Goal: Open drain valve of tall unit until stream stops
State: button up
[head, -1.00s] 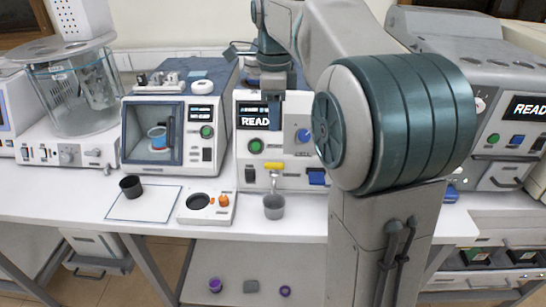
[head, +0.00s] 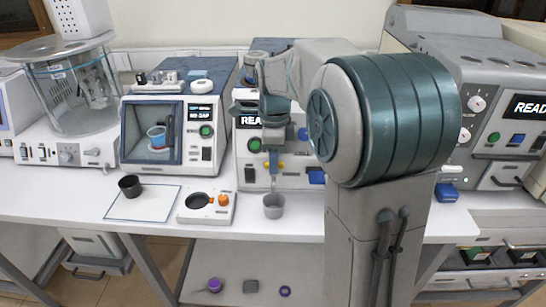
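The tall unit (head: 240,176) stands at the back of the bench, with a green button and a partly covered display. My gripper (head: 273,150) is in front of its face, pointing down at the yellow drain valve handle (head: 281,165). The gripper hides most of the handle, so contact cannot be told. Its fingers are too small to show whether they are open or shut. A narrow bluish vertical streak shows below the valve, above a grey cup (head: 273,207); I cannot tell surely whether it is liquid or spout. The cup stands upright on the bench.
A blue block (head: 317,177) is on the unit's right side. The bench front is clear.

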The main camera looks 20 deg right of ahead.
grip_shut()
jog(key=shift+n, duration=0.4)
jog(key=n, duration=0.4)
jog(key=shift+r+p, duration=0.1)
jog(key=shift+p, duration=0.25)
jog(key=n, duration=0.4)
jog(key=n+p, duration=0.1)
jog(key=n, duration=0.8)
